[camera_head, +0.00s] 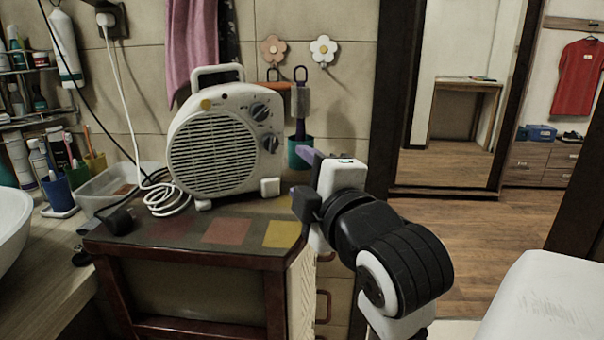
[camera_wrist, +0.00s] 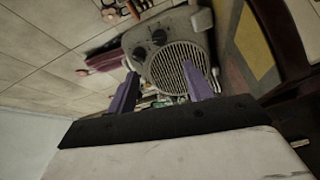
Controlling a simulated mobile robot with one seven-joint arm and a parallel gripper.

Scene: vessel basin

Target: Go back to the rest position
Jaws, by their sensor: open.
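My gripper (camera_head: 303,174) is at the right of a small cabinet top in the head view, raised above its right edge. Its two purple fingers point left, toward a white fan heater (camera_head: 190,108). In the wrist view the fingers of my gripper (camera_wrist: 163,92) stand apart with nothing held between them. In the head view the heater stands upright on the cabinet top, apart from my gripper.
The cabinet top (camera_head: 180,232) has coloured square tiles. A white cable (camera_head: 167,199) lies coiled left of the heater. A white basin (camera_head: 12,225) is at far left. Open wooden floor (camera_head: 455,235) lies at right.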

